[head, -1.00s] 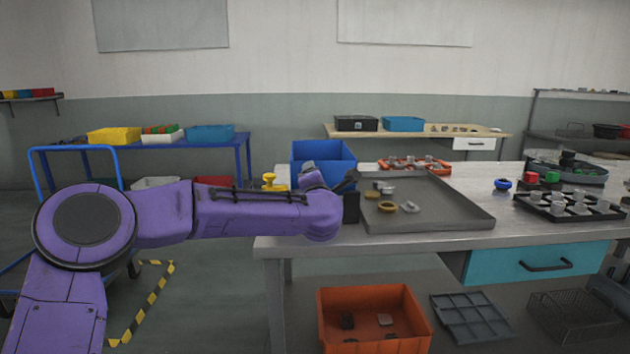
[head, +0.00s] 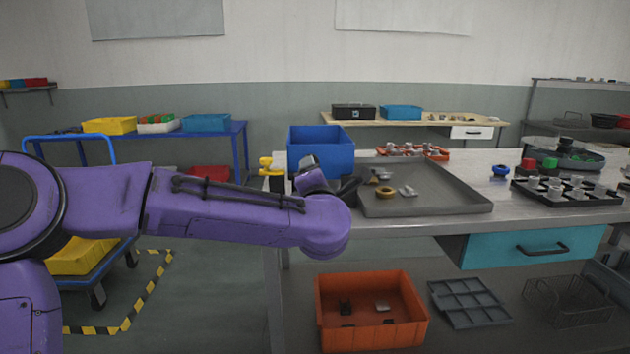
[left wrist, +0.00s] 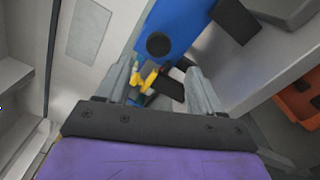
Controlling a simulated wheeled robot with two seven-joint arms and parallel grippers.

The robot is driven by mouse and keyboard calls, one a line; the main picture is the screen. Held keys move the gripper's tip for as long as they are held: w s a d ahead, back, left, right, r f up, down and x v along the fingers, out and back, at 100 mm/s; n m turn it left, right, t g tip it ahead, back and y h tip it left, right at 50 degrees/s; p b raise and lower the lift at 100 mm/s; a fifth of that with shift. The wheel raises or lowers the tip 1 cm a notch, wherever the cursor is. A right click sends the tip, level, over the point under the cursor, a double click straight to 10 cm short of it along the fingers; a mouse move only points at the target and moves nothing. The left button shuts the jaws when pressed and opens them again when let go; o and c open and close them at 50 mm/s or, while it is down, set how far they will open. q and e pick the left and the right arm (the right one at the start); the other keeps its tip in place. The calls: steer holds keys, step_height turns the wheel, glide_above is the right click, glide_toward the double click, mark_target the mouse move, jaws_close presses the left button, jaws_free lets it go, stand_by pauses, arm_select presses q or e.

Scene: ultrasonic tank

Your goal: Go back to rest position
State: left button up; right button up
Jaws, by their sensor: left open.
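My left arm comes in from the left in the head view, with its purple forearm across the front left of the workbench. My left gripper (head: 345,187) is at the left edge of the grey tray (head: 440,201), partly hidden by its own wrist. In the left wrist view the left gripper (left wrist: 161,74) has its two fingers spread apart, with nothing held between them. A blue shape and a yellow fixture (left wrist: 147,79) show beyond the fingers. My right gripper is in neither view.
The tray holds a brass ring (head: 384,191) and small grey parts. A blue bin (head: 320,153) and a yellow fixture (head: 272,172) stand behind my wrist. A black rack (head: 568,191) is at the right. An orange bin (head: 325,306) sits on the lower shelf.

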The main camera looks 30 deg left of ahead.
arm_select(q)
steer(key=s+d+f+m+g+h+p, duration=0.1)
steer(key=s+f+m+h, duration=0.3)
steer(key=f, duration=0.6)
steer(key=s+d+f+m+g+p, duration=0.1)
steer(key=s+f+m+g, duration=0.1)
steer(key=f+m, duration=0.6)
steer(key=s+d+f+m+g+h+p, duration=0.1)
steer(key=s+f+m+h+p, duration=0.15)
steer(key=f, duration=1.05)
steer(key=s+a+f+m+g+p, duration=0.1)
steer(key=s+f, duration=0.4)
steer(key=s, duration=0.5)
steer(key=s+a+f+m+g+p, duration=0.1)
steer(key=s+a+f+m+g, duration=0.1)
steer(key=s+f, duration=0.4)
steer(key=s+a+f+m+g+y+p, duration=0.1)
steer(key=s+f+m+g, duration=0.3)
steer(key=s, duration=1.1)
steer(key=shift+s+a+f+g+p, duration=0.15)
steer(key=shift+a+f+g+p, duration=0.2)
steer(key=shift+a+f+g, duration=0.45)
